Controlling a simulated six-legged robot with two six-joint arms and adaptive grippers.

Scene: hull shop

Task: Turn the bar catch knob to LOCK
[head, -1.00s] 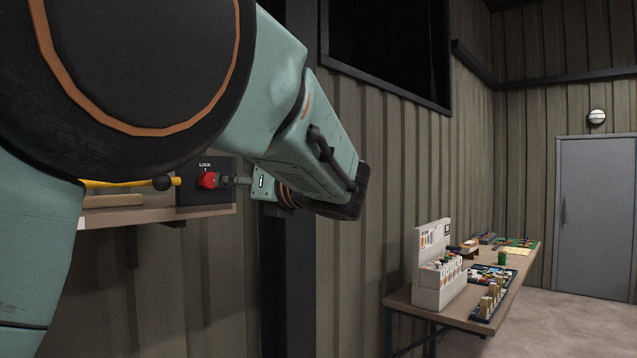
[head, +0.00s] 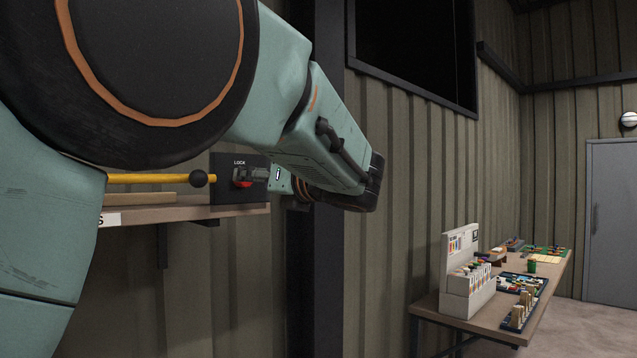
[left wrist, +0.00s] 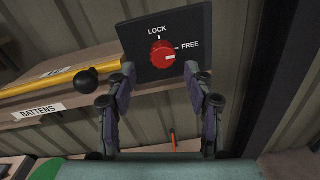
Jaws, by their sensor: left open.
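The red catch knob (left wrist: 162,54) sits on a black panel (left wrist: 190,25) marked LOCK at the top and FREE at the right. A pale mark on the knob shows on its right side, toward FREE. My left gripper (left wrist: 161,70) is open and empty, with one finger at each side of the knob; I cannot tell whether either touches it. In the head view the knob (head: 243,184) is partly hidden behind the dark fingers of the left gripper (head: 256,174). My right gripper is in neither view.
A yellow bar (head: 150,179) with a black ball (head: 198,179) lies left of the panel, above a wooden shelf (head: 180,213); a BATTENS label shows in the left wrist view (left wrist: 38,112). A bench (head: 425,305) with several items stands right, well clear.

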